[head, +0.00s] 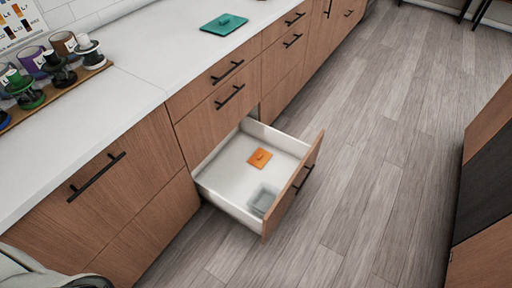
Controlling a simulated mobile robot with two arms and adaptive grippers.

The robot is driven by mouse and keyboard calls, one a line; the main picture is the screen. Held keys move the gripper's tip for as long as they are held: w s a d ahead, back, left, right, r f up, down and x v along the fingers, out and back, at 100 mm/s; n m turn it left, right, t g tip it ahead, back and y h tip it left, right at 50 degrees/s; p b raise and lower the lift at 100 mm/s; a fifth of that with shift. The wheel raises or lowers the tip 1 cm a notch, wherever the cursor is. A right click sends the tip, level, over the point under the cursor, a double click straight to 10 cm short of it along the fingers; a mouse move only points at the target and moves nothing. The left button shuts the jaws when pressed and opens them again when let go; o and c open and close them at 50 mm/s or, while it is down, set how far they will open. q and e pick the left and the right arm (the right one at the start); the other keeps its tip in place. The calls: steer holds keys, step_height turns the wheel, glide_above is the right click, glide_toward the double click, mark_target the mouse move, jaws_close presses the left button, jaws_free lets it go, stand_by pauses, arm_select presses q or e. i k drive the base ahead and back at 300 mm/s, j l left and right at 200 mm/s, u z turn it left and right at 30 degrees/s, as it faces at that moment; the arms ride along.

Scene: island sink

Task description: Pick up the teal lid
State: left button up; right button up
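The teal lid (224,24) lies flat on the white countertop at the top of the head view, near the counter's front edge. It is a square with rounded corners and a small raised handle in the middle. Nothing touches or covers it. A white and black part of my own body shows at the bottom left corner, far from the lid. No gripper fingers can be made out in the head view.
A lower drawer (222,208) stands pulled out over the floor. It holds an orange lid (260,157) and a greyish see-through container (263,199). Several jars stand on a wooden tray (70,88) on the counter at left. The wooden floor (385,150) is clear at right.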

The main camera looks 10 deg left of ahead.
mark_target(223, 25)
steer(key=i+l+z, duration=0.35)
steer(key=i+l, duration=0.15)
steer(key=i+l+z, duration=0.2)
steer(key=i, duration=0.35)
steer(key=i+l+z, duration=0.2)
steer(key=i, duration=0.3)
steer(key=i+l+u, duration=0.1)
steer(key=i+u, duration=0.25)
steer(key=i, duration=1.3)
steer(key=i+l+u, duration=0.1)
steer(key=i+u, duration=0.25)
steer(key=i+l+u, duration=0.35)
steer(key=i, duration=0.2)
steer(key=i+u, duration=0.2)
steer(key=u, duration=0.3)
steer(key=i+u, duration=0.2)
steer(key=u, duration=0.3)
steer(key=i+l+u, duration=0.15)
steer(key=u, duration=0.3)
steer(key=i+l+u, duration=0.2)
steer(key=u, duration=0.3)
